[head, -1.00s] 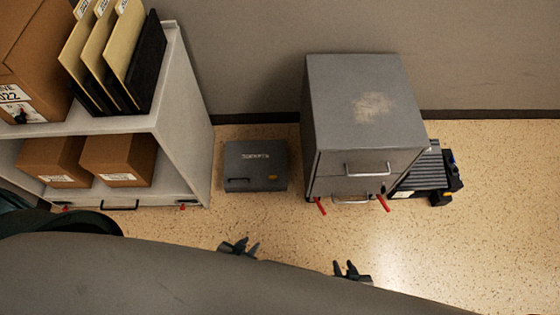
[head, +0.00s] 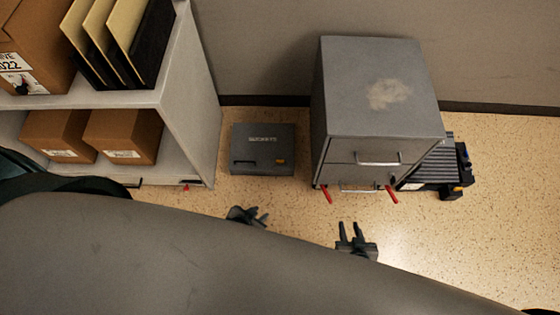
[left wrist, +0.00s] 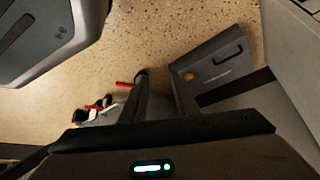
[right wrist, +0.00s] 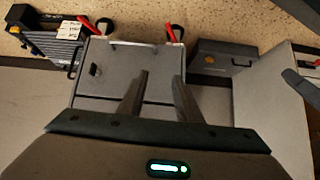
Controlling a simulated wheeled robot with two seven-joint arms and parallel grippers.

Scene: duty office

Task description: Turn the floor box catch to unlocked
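The floor box (head: 263,144) is a dark grey case on the floor between the shelf unit and the cabinet. Its front has a dark handle and an orange catch (head: 281,161); the catch's setting is too small to read. The box also shows in the left wrist view (left wrist: 214,62), with its orange catch (left wrist: 188,76), and in the right wrist view (right wrist: 222,60). My left gripper (head: 262,213) is in front of the box, apart from it; its finger gap is unclear. My right gripper (head: 350,228) is open and empty, in front of the cabinet.
A grey drawer cabinet (head: 374,100) with red-levered casters stands right of the box. A shelf unit (head: 192,110) with cartons (head: 124,136) and folders stands left. The floor (head: 290,200) before the box is clear.

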